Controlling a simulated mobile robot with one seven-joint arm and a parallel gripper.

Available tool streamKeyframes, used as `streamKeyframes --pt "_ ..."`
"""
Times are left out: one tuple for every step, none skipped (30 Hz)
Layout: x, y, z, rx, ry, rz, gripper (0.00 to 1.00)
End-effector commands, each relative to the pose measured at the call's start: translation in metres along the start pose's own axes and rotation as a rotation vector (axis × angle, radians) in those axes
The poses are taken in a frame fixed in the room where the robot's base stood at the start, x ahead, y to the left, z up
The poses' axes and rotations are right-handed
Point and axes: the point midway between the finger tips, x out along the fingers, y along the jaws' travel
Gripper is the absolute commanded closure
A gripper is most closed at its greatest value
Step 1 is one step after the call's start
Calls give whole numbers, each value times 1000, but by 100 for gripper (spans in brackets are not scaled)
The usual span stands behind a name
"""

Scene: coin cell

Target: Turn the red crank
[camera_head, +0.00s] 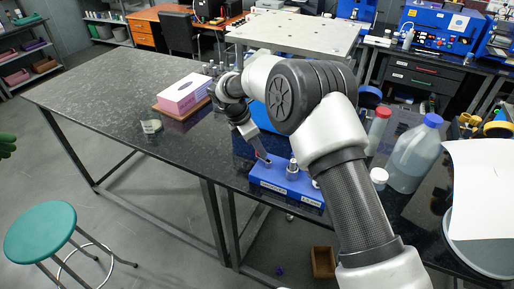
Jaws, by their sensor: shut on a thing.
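A blue device (270,180) with pale labels on its front sits at the front edge of the black table. Metal cylindrical fittings (292,170) stand up from its top. My gripper (262,158) points down at the left end of the device. Its fingertips are shut at a small red part, the red crank (268,161). Most of the crank is hidden by the fingers, and its angle cannot be made out.
A pink-and-white box (184,93) sits on the table to the left, near a small jar (151,127). A blue-capped bottle (415,155) and a red-capped bottle (379,128) stand to the right of my arm. A green stool (40,230) stands on the floor. The table's left part is mostly clear.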

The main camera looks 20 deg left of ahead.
Motion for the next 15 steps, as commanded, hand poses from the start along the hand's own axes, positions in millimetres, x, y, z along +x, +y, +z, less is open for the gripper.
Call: streamKeyframes --pt "0 2 2 42 -1 -16 100" --pt "1 2 3 69 0 -28 100" --pt "1 3 5 103 -1 -42 100" --pt "1 4 6 130 0 -52 100" --pt "2 4 7 157 0 -65 100" --pt "3 4 9 192 -1 -78 100" --pt "3 4 10 218 0 -90 100" --pt "4 5 11 245 1 -100 100" --pt "4 5 12 280 0 -114 100" --pt "5 5 13 306 1 -127 100" --pt "5 5 15 333 0 -136 100" --pt "6 5 16 366 1 -151 100" --pt "6 5 17 393 2 -161 100" --pt "7 5 18 417 1 -171 100" --pt "8 5 19 451 1 -186 100"
